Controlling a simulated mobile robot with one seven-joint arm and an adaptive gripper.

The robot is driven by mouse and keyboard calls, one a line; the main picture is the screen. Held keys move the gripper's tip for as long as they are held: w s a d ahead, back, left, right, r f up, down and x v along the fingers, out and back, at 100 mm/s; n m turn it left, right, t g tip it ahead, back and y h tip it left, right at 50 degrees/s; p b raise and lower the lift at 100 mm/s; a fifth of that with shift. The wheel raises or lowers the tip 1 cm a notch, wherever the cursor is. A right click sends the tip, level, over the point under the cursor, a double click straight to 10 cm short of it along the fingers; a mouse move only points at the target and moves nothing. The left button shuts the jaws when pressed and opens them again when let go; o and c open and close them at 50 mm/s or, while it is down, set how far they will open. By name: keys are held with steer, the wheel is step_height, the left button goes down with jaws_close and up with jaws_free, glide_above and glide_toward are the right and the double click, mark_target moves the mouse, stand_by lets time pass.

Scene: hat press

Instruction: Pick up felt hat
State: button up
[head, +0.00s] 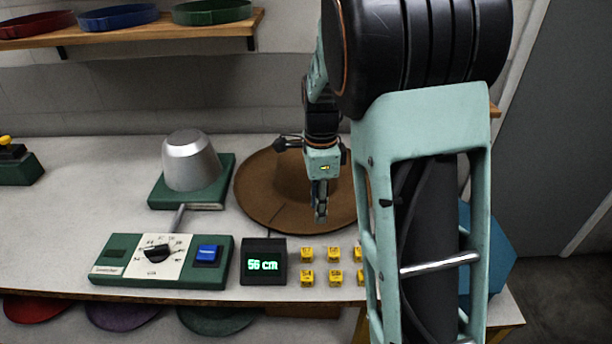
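A brown felt hat (262,193) with a wide brim lies on the workbench in the head view, right of the metal press block. My gripper (320,217) points down over the front part of the hat. Its fingers appear close together, but I cannot tell whether they are open or shut, or whether they touch the felt. My arm hides the right side of the hat and part of its crown.
A silver hat block (190,160) stands on a green base left of the hat. A green control box (125,270), a display reading 56 cm (263,265) and several yellow cubes (307,278) line the bench front. A shelf (150,32) holds coloured bands above.

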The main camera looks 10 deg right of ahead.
mark_target(318, 227)
steer(key=f, duration=0.5)
steer(key=shift+s+a, duration=0.1)
steer(key=shift+s, duration=0.25)
steer(key=shift+f, duration=0.5)
jaws_close()
